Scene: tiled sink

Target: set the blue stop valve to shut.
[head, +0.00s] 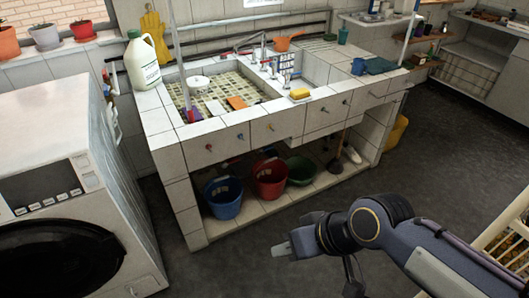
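Several small coloured knobs sit on the tiled front of the sink counter (190,160). One knob (240,137) looks bluish, but it is too small for me to be sure that it is the blue stop valve or to read its setting. My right gripper (284,249) is low at the bottom centre, in front of the counter and well apart from the knobs. It touches nothing that I can see, and its finger gap is not clear. My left gripper is not in view.
A blue bucket (223,197) and a red bucket (270,178) stand on the shelf under the counter. A washing machine (60,180) is at left. A white jug (142,62) stands on the counter's left corner. The dark floor before the counter is clear.

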